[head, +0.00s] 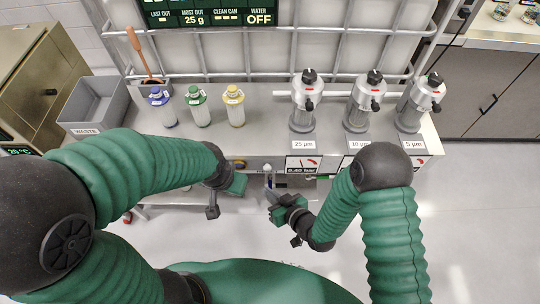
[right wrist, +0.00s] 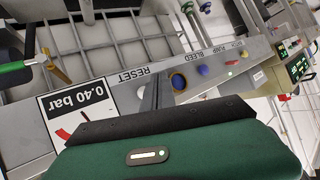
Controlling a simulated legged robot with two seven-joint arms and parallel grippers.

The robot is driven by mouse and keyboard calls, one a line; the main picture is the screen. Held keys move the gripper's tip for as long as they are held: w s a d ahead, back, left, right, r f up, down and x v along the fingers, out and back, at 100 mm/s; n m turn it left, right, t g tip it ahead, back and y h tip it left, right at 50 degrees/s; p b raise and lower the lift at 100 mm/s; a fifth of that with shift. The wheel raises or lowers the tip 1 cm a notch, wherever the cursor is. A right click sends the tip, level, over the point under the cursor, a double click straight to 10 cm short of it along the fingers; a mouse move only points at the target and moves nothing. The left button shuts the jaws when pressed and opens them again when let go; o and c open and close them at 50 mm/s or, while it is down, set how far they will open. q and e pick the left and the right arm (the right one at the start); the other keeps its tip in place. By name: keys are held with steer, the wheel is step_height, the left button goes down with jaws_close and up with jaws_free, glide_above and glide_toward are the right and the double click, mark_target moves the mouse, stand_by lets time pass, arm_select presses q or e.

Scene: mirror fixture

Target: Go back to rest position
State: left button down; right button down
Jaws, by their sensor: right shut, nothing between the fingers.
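My right gripper (head: 271,197) is in the lower middle of the head view, in front of the bench's front edge. In the right wrist view its fingers (right wrist: 156,92) are shut together with nothing between them, in front of the control strip. My left arm comes in from the left, and my left gripper (head: 213,211) hangs in front of the bench, left of the right one. Its fingers are too small and turned away to tell open from shut. I see nothing held in it.
The steel bench (head: 258,130) carries three capped bottles (head: 200,108), a grey waste bin (head: 95,103) and three metal filter housings (head: 303,105). A 0.40 bar gauge sign (right wrist: 82,115) and buttons such as the blue one (right wrist: 203,70) line its front. The floor at right is clear.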

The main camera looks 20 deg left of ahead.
steer(key=w+d+r+m+h+p, duration=0.2)
steer(key=d+r+h+p, duration=0.15)
steer(key=d+r, duration=0.45)
steer(key=w+d+r+m+h+p, duration=0.15)
steer(key=d+r+h, duration=0.3)
steer(key=d, duration=0.65)
steer(key=s+d+r+m+g+h+p, duration=0.1)
steer(key=s+d+r+m+g+p, duration=0.2)
steer(key=s+d+r, duration=0.7)
steer(key=shift+s+d+m+g+h, duration=0.45)
steer(key=shift+d+m+g, duration=0.35)
steer(key=shift+d, duration=0.2)
steer(key=shift+d, duration=0.1)
